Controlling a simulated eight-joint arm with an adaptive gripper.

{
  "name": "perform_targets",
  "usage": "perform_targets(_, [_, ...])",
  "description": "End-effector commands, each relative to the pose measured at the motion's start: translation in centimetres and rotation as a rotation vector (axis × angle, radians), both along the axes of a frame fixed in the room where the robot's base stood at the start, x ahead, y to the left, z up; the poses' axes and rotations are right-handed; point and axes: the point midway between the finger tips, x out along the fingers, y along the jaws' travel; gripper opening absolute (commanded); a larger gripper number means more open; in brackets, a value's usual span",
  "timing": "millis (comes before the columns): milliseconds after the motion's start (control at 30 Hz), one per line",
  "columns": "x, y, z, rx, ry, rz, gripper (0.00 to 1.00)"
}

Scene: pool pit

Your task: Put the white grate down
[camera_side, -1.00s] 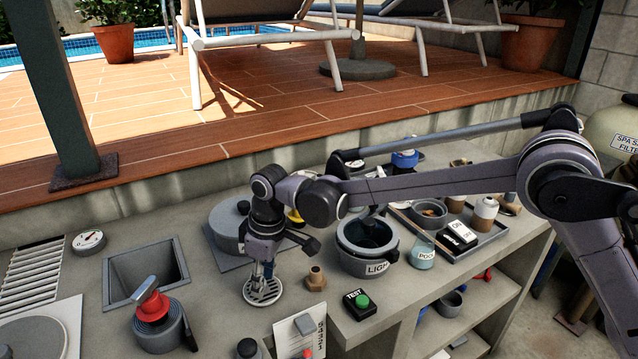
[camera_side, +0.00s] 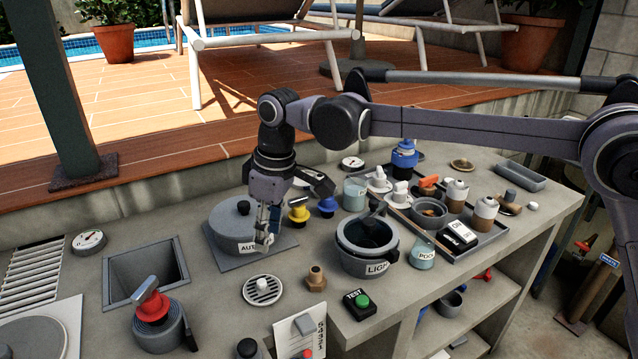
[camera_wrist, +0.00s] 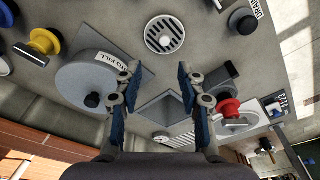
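The white grate (camera_side: 262,290) is round and slotted, with a small knob at its middle. It lies flat on the grey counter in the side view, and also shows near the top of the wrist view (camera_wrist: 165,34). My gripper (camera_side: 265,242) is raised above the counter, up and behind the grate in the side view, and does not touch it. In the wrist view my gripper (camera_wrist: 158,76) has its two fingers spread wide with nothing between them.
A grey round lid (camera_side: 231,215) labelled "AUTO" stands behind the grate, a brass fitting (camera_side: 316,279) to its right. A square opening (camera_side: 147,272) and a red-handled valve (camera_side: 153,306) are to the left. The "LIGHT" pot (camera_side: 352,262) is at right.

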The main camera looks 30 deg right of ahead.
Motion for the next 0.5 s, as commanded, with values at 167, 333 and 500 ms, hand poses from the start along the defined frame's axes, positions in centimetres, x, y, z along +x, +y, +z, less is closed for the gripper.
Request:
perform_targets(167, [-1.0, -4.2, 1.9, 0.021, -0.041, -0.084, 0.4])
perform_targets(333, [-3.3, -9.9, 3.6, 0.053, -0.104, -0.206, 0.4])
perform_targets(500, [-6.5, -15.1, 4.1, 0.082, -0.17, -0.325, 0.4])
